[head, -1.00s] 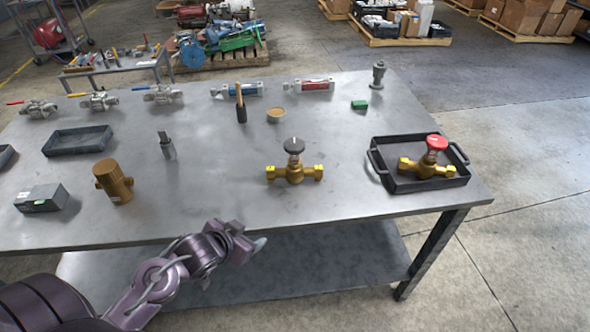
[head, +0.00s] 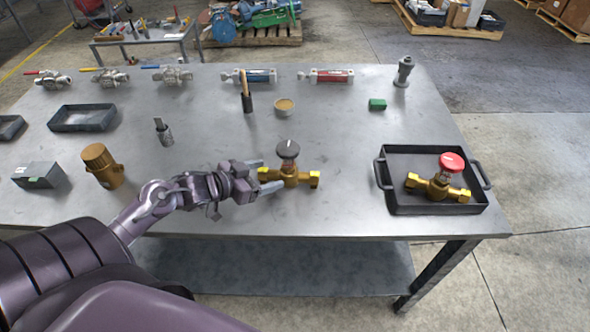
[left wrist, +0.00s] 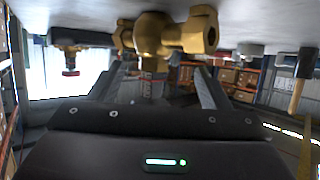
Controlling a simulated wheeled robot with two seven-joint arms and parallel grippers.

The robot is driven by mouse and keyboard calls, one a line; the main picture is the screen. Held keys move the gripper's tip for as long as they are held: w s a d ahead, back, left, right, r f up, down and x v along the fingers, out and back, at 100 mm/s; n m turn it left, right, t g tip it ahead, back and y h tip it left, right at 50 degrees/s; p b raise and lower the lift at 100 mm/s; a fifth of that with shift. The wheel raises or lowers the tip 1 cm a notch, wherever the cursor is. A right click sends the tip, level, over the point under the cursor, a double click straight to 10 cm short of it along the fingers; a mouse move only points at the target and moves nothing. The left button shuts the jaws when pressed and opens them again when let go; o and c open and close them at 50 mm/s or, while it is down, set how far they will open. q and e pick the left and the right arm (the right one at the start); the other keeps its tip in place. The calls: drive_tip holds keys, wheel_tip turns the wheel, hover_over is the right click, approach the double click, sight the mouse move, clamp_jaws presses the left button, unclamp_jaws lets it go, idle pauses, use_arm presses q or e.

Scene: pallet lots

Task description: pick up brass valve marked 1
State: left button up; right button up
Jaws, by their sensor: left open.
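A brass valve with a black handwheel (head: 290,174) stands on the metal table near the front middle. A second brass valve with a red handwheel (head: 440,186) lies in a black tray (head: 436,210) at the right. I cannot read a number on either. My left gripper (head: 264,176) is open, its fingertips at the left end of the black-wheeled valve, which appears between them; contact cannot be told. In the left wrist view, tilted upside down, that brass valve (left wrist: 150,35) is ahead between the fingers, and the red-wheeled one (left wrist: 70,72) is farther left. My right gripper is not in view.
Left of my gripper stand a brass cylinder fitting (head: 102,165) and a grey box (head: 42,178). Behind are a hammer (head: 246,100), a round tan-topped container (head: 284,107) and a green block (head: 377,104). Table between the valve and the tray is clear.

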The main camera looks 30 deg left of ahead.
sight(282, 170)
use_arm(q)
drive_tip(key=shift+w+d, duration=0.3)
drive_tip(key=shift+w, duration=0.3)
drive_tip(key=shift+w+d+f+p, duration=0.1)
drive_tip(key=shift+w+d+p, duration=0.4)
drive_tip(key=shift+w, duration=0.2)
drive_tip(key=x, duration=0.3)
drive_tip(key=shift+d+f, duration=0.1)
drive_tip(key=shift+f, duration=0.05)
drive_tip(key=shift+c, duration=0.9)
drive_tip(key=c, duration=1.2)
clamp_jaws()
drive_tip(key=shift+w, duration=0.1)
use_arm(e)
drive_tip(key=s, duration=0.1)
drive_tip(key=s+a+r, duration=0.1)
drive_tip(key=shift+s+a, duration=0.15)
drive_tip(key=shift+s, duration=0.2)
use_arm(q)
drive_tip(key=shift+r, duration=0.2)
